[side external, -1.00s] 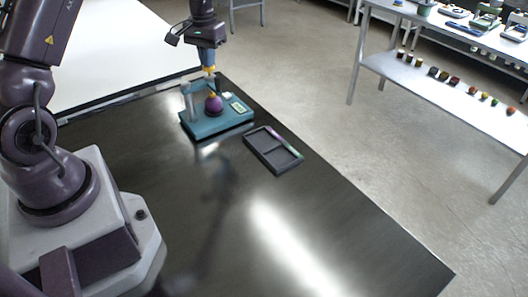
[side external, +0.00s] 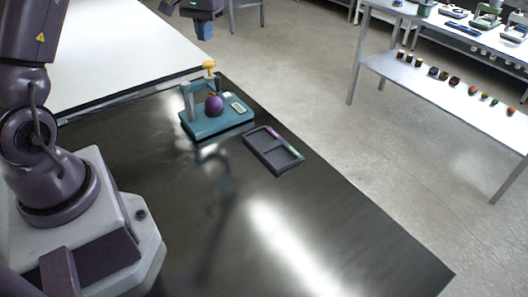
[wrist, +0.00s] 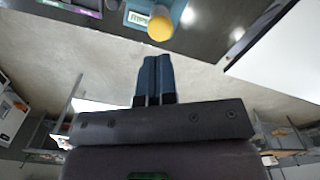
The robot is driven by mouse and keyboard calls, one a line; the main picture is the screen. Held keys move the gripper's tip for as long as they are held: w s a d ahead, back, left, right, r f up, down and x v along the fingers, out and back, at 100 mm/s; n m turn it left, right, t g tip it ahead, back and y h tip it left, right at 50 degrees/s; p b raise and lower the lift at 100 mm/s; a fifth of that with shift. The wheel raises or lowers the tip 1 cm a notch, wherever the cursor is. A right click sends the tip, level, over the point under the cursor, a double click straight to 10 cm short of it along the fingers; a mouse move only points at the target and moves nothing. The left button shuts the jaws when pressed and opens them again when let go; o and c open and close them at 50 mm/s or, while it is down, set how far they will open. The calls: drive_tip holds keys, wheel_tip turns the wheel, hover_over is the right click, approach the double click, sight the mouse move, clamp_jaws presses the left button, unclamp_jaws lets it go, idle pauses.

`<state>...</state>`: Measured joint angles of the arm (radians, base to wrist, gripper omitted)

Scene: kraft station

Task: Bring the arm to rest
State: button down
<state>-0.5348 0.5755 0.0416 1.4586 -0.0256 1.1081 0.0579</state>
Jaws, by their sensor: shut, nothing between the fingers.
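My gripper (side external: 205,30) is near the top of the side external view, raised above and apart from a teal device (side external: 216,124) on the dark table. In the wrist view its two blue fingers (wrist: 153,80) are together with nothing between them. The device has a grey post, a yellow knob (side external: 208,65) on top, a purple ball (side external: 214,104) and a small pale display. The yellow knob also shows in the wrist view (wrist: 160,28), beyond the fingertips.
A dark divided tray (side external: 273,151) with a purple and a green piece lies right of the device. The dark table (side external: 330,235) is otherwise clear in front. A white table (side external: 120,50) stands behind left. A shelf bench (side external: 450,100) with several small items stands at right.

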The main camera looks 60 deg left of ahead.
drive_tip(key=shift+r, duration=0.6)
drive_tip(key=shift+s+f, duration=0.15)
drive_tip(key=shift+f, duration=0.2)
drive_tip(key=s+d+r+m+t, duration=0.2)
drive_tip(key=s+d+r, duration=0.3)
drive_tip(key=s+d, duration=0.4)
drive_tip(key=s+d+r+m+t, duration=0.3)
drive_tip(key=s+d, duration=0.7)
drive_tip(key=d, duration=0.6)
wheel_tip(320, 180, up, 2)
drive_tip(key=shift+s+m+t, duration=0.3)
drive_tip(key=shift+m, duration=0.2)
